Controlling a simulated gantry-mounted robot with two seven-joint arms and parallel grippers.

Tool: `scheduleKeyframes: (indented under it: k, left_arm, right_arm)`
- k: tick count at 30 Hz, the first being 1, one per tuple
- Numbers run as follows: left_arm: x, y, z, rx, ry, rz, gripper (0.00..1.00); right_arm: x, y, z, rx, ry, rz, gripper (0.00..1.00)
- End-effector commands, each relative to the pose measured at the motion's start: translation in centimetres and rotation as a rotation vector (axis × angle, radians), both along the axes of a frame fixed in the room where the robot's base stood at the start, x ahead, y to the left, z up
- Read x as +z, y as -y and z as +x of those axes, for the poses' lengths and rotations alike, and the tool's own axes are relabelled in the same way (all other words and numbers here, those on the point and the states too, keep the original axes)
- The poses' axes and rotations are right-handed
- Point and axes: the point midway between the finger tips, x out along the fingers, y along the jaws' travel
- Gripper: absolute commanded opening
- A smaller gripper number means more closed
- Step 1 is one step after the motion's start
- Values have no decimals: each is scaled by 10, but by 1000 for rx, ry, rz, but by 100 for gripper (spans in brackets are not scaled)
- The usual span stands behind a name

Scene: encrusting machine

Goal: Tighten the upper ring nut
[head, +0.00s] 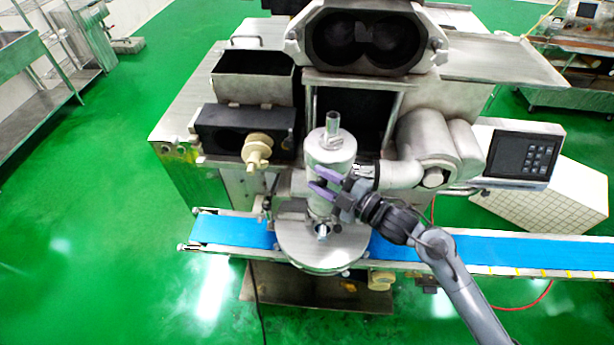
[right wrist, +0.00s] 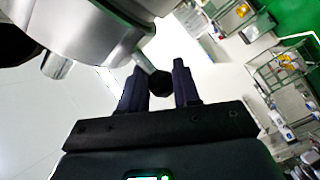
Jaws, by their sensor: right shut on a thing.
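A metal ring-like body (right wrist: 95,30), which looks like the ring nut, fills the upper left of the right wrist view. A short bare stub (right wrist: 57,66) and a rod with a black knob (right wrist: 158,83) stick out of it. My right gripper (right wrist: 160,78) is shut on the knobbed handle, with a dark finger on either side. My left gripper is not in view.
A beige knob (head: 257,149) stands out to the left. A control panel (head: 522,156) is at the right. Open green floor (head: 120,230) lies left.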

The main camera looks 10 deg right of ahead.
Motion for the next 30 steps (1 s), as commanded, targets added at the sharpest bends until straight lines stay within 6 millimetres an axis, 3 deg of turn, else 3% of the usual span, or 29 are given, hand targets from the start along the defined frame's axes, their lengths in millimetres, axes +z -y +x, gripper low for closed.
scheduleKeyframes:
  k: [12, 30]
  left_arm:
    - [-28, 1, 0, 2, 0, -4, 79]
    - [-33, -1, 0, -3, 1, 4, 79]
  right_arm:
    - [-3, 26, -4, 246, -3, 0, 0]
    - [-2, 31, -4, 302, -5, 1, 0]
